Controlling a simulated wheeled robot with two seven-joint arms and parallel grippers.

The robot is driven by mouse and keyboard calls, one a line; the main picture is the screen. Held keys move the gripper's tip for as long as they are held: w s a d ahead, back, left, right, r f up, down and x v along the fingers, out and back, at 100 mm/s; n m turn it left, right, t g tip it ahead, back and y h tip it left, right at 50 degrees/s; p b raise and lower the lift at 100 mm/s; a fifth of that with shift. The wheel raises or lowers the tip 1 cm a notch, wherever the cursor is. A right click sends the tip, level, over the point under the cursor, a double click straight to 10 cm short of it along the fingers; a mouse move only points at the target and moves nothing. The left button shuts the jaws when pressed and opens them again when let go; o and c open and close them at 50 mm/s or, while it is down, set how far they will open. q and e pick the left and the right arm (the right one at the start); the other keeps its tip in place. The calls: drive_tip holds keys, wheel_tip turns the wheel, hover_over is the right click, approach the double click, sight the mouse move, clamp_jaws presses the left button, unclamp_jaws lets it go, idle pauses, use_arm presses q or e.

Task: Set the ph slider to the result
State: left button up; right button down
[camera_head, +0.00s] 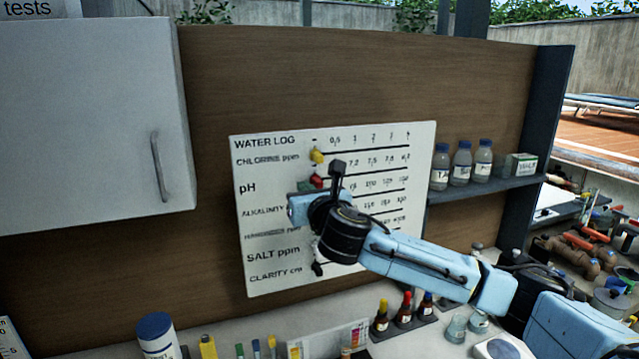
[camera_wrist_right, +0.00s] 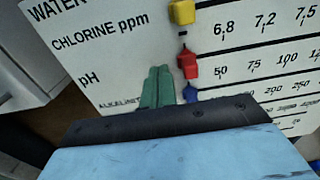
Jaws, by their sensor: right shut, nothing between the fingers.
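The white water log board (camera_head: 420,150) hangs on the brown wall, with rows for chlorine, pH, alkalinity, salt and clarity. The red slider (camera_head: 317,180) is in the pH row at the left end of its scale; it also shows in the right wrist view (camera_wrist_right: 187,66). The numbers 6,8, 7,2 and 7,5 lie to its right. My right gripper (camera_head: 304,186) is shut and empty, its green fingertips (camera_wrist_right: 156,88) just left of the red slider. I cannot tell whether they touch it. My left gripper is not in view.
A yellow slider (camera_head: 317,156) sits above the red one, and a blue slider (camera_wrist_right: 190,93) below it, partly hidden. My right arm covers the lower rows. Capped bottles (camera_head: 461,163) stand on a shelf at right. A white cabinet (camera_head: 90,120) is at left.

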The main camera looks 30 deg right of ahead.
drive_tip(key=shift+s+d, duration=0.25)
drive_tip(key=shift+d, duration=0.7)
drive_tip(key=shift+s+d, duration=0.2)
drive_tip(key=shift+d, duration=0.8)
drive_tip(key=shift+s+d, duration=0.25)
drive_tip(key=shift+d, duration=0.7)
drive_tip(key=shift+s+d, duration=0.2)
drive_tip(key=shift+d, duration=0.6)
drive_tip(key=shift+s+d, duration=0.2)
drive_tip(key=shift+d, duration=0.65)
drive_tip(key=shift+s+d, duration=0.2)
drive_tip(key=shift+d, duration=0.6)
drive_tip(key=shift+w+a+p, duration=0.2)
drive_tip(key=shift+a+p, duration=0.35)
drive_tip(key=shift+a, duration=0.3)
drive_tip(key=v, duration=0.7)
drive_tip(key=shift+b, duration=0.4)
